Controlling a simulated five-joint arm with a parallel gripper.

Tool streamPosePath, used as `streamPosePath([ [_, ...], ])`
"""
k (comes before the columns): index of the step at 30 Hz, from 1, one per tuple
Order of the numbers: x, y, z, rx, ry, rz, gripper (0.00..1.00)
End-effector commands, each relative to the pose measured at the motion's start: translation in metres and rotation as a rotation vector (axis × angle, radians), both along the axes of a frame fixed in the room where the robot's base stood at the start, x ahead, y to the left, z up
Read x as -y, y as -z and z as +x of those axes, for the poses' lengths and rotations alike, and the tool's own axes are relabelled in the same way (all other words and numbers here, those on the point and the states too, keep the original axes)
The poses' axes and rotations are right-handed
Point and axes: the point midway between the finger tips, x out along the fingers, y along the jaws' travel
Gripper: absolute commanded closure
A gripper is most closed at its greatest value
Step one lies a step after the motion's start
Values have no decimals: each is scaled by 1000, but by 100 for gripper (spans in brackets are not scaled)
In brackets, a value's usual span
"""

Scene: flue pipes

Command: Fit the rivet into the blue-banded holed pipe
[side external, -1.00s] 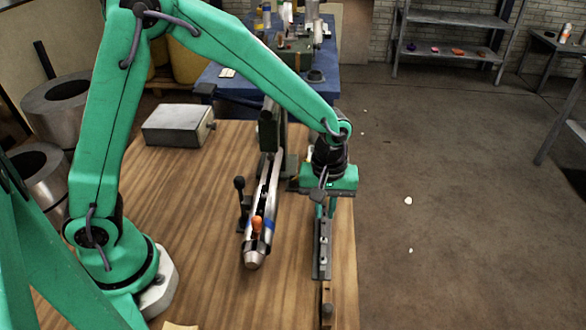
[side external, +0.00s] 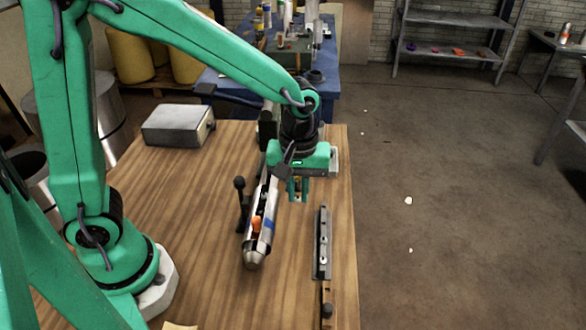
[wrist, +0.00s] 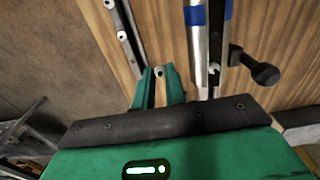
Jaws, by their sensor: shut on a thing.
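The blue-banded pipe (side external: 252,258) is a silver tube with a long dark opening along its top, lying on the wooden table. Its blue band also shows in the wrist view (wrist: 196,16). My gripper (side external: 298,198) is above the table, to the right of the pipe's far part and apart from it. In the wrist view my gripper (wrist: 160,76) is shut on a small silver rivet (wrist: 159,71), whose rounded end shows between the green fingertips. The target hole cannot be made out clearly.
A dark rack (side external: 322,228) with silver rivets stands right of the pipe, near the table's right edge. A black-knobbed lever (side external: 239,184) rises left of the pipe. An orange piece (side external: 256,223) sits at the opening. A grey box (side external: 175,125) stands at back left.

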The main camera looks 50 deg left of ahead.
Motion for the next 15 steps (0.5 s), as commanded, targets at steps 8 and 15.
streamPosePath([
  [8,-20,-29,-37,4,-2,-1,100],
  [15,-31,-42,-60,2,-1,-1,100],
])
